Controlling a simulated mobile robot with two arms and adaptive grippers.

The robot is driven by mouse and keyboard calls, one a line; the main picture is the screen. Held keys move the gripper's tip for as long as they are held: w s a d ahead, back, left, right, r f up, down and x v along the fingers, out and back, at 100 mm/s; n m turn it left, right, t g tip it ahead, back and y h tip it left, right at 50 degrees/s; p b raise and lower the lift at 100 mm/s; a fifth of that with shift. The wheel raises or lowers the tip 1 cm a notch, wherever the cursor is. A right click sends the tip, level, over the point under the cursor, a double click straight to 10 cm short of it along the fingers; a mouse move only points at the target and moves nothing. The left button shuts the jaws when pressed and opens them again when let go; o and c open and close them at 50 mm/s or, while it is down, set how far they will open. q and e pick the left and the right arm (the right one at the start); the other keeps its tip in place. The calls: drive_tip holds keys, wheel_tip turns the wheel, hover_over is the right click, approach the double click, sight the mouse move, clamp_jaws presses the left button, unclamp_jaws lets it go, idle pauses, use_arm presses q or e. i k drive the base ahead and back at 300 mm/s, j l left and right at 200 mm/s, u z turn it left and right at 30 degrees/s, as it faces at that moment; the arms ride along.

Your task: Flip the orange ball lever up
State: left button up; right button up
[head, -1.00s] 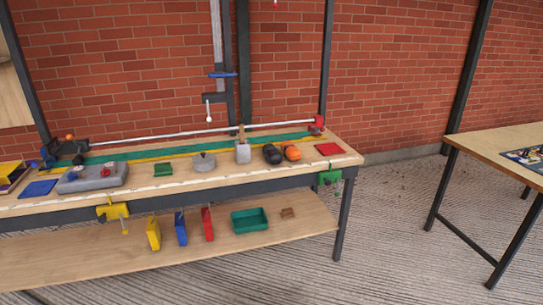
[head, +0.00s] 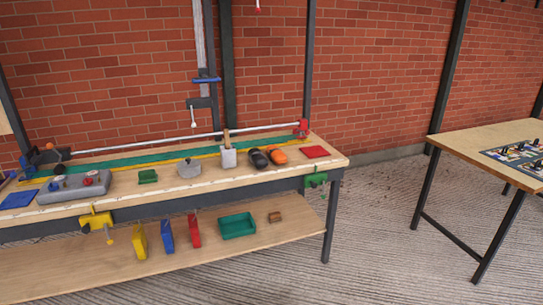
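A small orange ball (head: 49,146) shows at the far left of the workbench, by the dark clamp end of a long metal bar. It may be the lever's knob; its stem is too small to make out. A larger orange round thing (head: 278,156) lies on the bench top beside a black one (head: 258,159). A grey box (head: 75,190) with blue and red knobs sits at the bench's left. Neither of my grippers is in view.
The workbench (head: 185,191) stands against a brick wall, with a lower shelf (head: 180,258) holding coloured books or boxes and a green tray (head: 237,226). Yellow (head: 97,221) and green (head: 316,180) clamps hang at its front edge. Another table (head: 470,153) stands right; floor between is clear.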

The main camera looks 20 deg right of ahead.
sight(55, 151)
drive_tip(key=i+j+z, duration=0.15)
drive_tip(key=i+j, duration=0.4)
drive_tip(key=i+j+z, duration=0.15)
drive_tip(key=i+j, duration=0.35)
drive_tip(key=i+j+z, duration=0.15)
drive_tip(key=i+j, duration=0.35)
drive_tip(key=j, duration=0.25)
